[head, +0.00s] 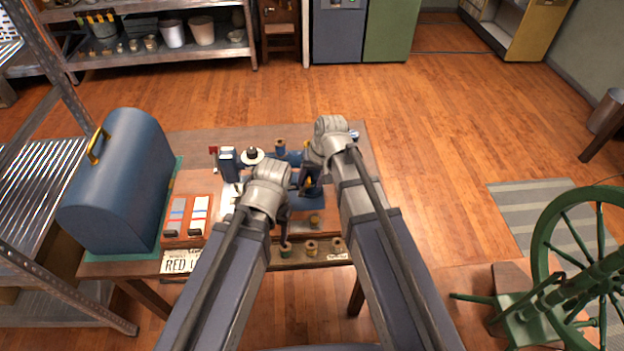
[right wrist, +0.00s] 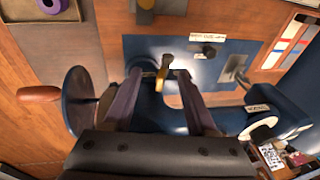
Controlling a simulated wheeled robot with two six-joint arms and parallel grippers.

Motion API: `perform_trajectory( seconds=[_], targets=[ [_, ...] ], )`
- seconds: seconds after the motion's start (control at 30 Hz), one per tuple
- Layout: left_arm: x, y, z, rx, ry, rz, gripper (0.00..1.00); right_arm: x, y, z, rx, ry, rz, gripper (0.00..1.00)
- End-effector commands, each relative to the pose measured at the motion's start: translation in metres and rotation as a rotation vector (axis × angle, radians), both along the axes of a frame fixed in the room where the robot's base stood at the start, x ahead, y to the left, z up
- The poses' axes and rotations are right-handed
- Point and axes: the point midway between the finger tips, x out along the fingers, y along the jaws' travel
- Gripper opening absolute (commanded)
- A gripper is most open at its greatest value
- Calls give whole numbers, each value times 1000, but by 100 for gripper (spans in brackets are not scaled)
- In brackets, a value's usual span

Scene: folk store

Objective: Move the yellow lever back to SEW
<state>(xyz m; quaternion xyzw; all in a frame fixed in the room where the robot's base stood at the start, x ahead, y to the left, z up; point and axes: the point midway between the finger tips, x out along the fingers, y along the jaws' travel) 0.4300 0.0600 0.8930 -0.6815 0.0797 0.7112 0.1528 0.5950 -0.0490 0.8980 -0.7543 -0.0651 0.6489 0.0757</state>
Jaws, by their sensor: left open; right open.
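The blue sewing machine (head: 229,166) stands on the wooden table, partly hidden by my arms. The right wrist view shows its blue base (right wrist: 140,45) and its handwheel (right wrist: 84,100) with a brown handle. The yellow lever (right wrist: 163,74) stands up from the machine in that view. My right gripper (right wrist: 160,78) is open, one finger on each side of the lever, with a gap visible on both sides. In the head view my right gripper (head: 311,181) is over the machine. My left gripper (head: 285,214) is open, lower and nearer; its fingers are hard to make out.
A blue domed case (head: 122,180) stands at the table's left. A brown tray with colored cards (head: 187,216) lies beside it. Several thread spools (head: 311,247) line the front edge. A metal shelf (head: 35,190) is at the left and a green spinning wheel (head: 545,265) at the right.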

Motion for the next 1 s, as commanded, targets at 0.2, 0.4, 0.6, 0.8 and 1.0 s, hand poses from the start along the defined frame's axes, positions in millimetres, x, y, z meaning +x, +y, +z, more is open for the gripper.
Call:
perform_trajectory(
  seconds=[0.2,0.4,0.6,0.8,1.0],
  targets=[
    [0,0,0,0,0,0,57,0,1,1,0,0,0,57],
    [0,0,4,0,0,0,57,0,1,4,0,0,0,57],
    [0,0,18,0,0,0,57,-2,-2,17,0,0,0,57],
    [0,0,33,0,0,0,57,-5,-4,33,0,0,0,57],
    [0,0,47,0,0,0,57,-7,-7,47,0,0,0,57]
  ],
)
